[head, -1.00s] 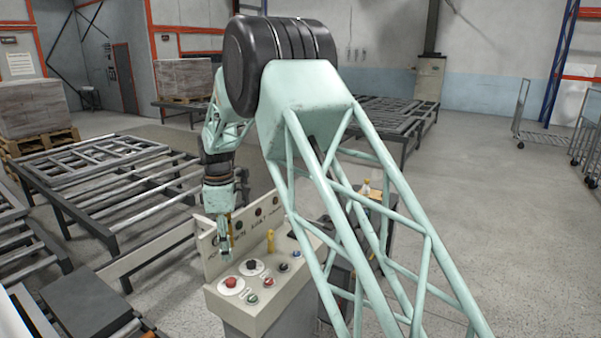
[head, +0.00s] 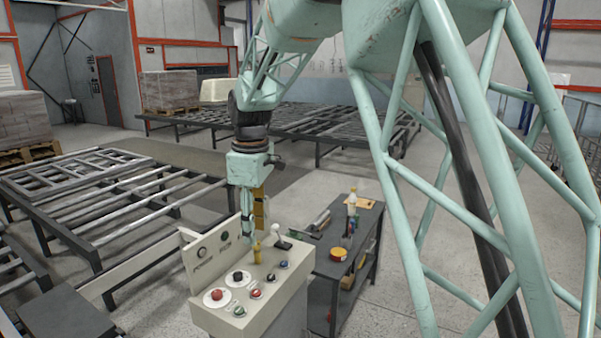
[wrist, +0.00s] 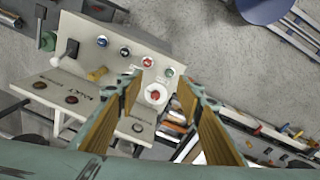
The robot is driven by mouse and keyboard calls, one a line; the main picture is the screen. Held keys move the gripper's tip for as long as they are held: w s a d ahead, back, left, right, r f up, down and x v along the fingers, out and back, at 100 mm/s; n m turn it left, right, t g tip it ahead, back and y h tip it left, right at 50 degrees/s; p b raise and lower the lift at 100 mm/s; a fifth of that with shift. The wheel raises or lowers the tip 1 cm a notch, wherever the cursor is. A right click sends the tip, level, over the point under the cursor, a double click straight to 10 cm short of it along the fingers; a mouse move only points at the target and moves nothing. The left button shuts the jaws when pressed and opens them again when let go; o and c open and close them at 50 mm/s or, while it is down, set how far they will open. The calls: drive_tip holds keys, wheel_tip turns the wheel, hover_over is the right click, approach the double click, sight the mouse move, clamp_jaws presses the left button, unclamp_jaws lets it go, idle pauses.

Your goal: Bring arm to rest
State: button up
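My gripper (head: 253,228) hangs pointing down above the back part of the beige control console (head: 213,318), apart from the workbench to its right. In the wrist view my gripper (wrist: 162,92) shows two fingers with yellow-brown pads, spread apart with nothing held between them. Through the gap I see the console's red button (wrist: 154,95) on a white disc, below the fingers. The same red button (head: 217,294) shows at the console's front left in the head view. Whether the fingertips touch the yellow handle (head: 256,253) is hard to tell in the head view.
A dark workbench (head: 323,264) with tools and bottles stands right of the console. Roller conveyors (head: 110,195) lie to the left, and more racks (head: 300,125) stand behind. Boxes on pallets (head: 170,90) stand at the back. Bare floor shows between the conveyors and console.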

drive_tip(key=s+d+r+m+t+b, duration=0.1)
drive_tip(key=s+d+r+m, duration=0.4)
drive_tip(key=s+d, duration=0.55)
drive_tip(key=s+d+r+m+t+b, duration=0.1)
drive_tip(key=s+d+r+m, duration=0.2)
drive_tip(key=s+d+r, duration=0.6)
drive_tip(key=s+d+f+m+b, duration=0.1)
drive_tip(key=s+d, duration=0.3)
drive_tip(key=s, duration=0.5)
drive_tip(key=s+d+f+m+b, duration=0.1)
drive_tip(key=s+d+f+m, duration=0.3)
drive_tip(key=s, duration=0.6)
drive_tip(key=s+d+f+m+t+b, duration=0.1)
drive_tip(key=s+d+f+m, duration=0.1)
drive_tip(key=s+d, duration=0.4)
drive_tip(key=shift+s+f+m, duration=0.2)
drive_tip(key=shift+s+m, duration=0.1)
drive_tip(key=shift+s, duration=1.6)
